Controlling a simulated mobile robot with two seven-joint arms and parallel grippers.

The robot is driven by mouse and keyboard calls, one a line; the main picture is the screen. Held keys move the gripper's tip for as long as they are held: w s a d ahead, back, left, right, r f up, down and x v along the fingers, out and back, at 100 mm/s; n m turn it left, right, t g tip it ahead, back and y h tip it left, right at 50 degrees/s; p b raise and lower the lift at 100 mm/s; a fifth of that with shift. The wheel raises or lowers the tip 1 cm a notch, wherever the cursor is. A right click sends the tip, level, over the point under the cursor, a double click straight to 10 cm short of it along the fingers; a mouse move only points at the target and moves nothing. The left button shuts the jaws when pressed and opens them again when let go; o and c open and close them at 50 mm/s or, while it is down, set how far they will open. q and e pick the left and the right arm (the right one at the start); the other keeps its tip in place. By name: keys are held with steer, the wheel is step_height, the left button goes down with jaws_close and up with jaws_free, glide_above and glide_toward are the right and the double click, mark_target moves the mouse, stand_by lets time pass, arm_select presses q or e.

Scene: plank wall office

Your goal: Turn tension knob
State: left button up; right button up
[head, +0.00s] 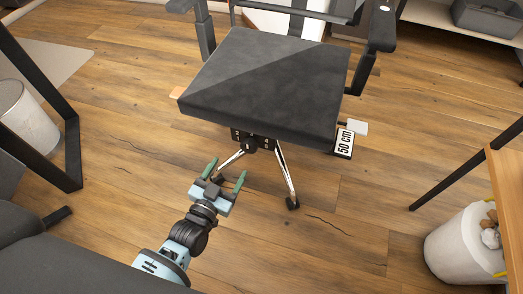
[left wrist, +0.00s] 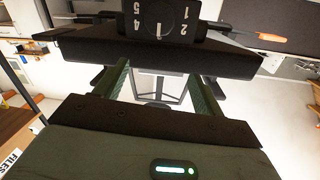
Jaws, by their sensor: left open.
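The tension knob (left wrist: 159,18) is a round black dial with a white pointer mark, ringed by the white numbers 1, 2, 4 and 5, upside down in the left wrist view. In the head view the small dark knob (head: 251,144) sits under the front edge of the grey office chair's seat (head: 265,85). My left gripper (head: 228,167), with green fingers, is open and empty, below and in front of the knob and apart from it. In the left wrist view its two fingers (left wrist: 160,82) point toward the underside of the chair. My right gripper is not in view.
A white bin (head: 464,246) stands at the lower right by a wooden desk, and another bin (head: 25,118) at the left. The plank floor (head: 340,235) in front of the chair is clear.

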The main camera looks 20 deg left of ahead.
arm_select(q)
steer(key=b, duration=0.4)
glide_toward(247, 149)
steer(key=w, duration=0.2)
steer(key=shift+d+f+t, duration=0.2)
steer(key=shift+f+t, duration=0.05)
steer(key=shift+t, duration=0.05)
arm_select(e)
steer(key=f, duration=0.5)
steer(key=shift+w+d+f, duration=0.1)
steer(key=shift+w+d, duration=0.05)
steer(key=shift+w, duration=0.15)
arm_select(q)
steer(key=w, duration=0.2)
steer(key=w+b, duration=0.1)
steer(key=w, duration=0.1)
steer(key=w+d+b, duration=0.1)
steer(key=w, duration=0.1)
steer(key=shift+w+f, duration=0.1)
steer(key=shift+w, duration=0.7)
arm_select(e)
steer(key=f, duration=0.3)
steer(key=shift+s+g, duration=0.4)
arm_select(q)
steer(key=shift+c, duration=0.4)
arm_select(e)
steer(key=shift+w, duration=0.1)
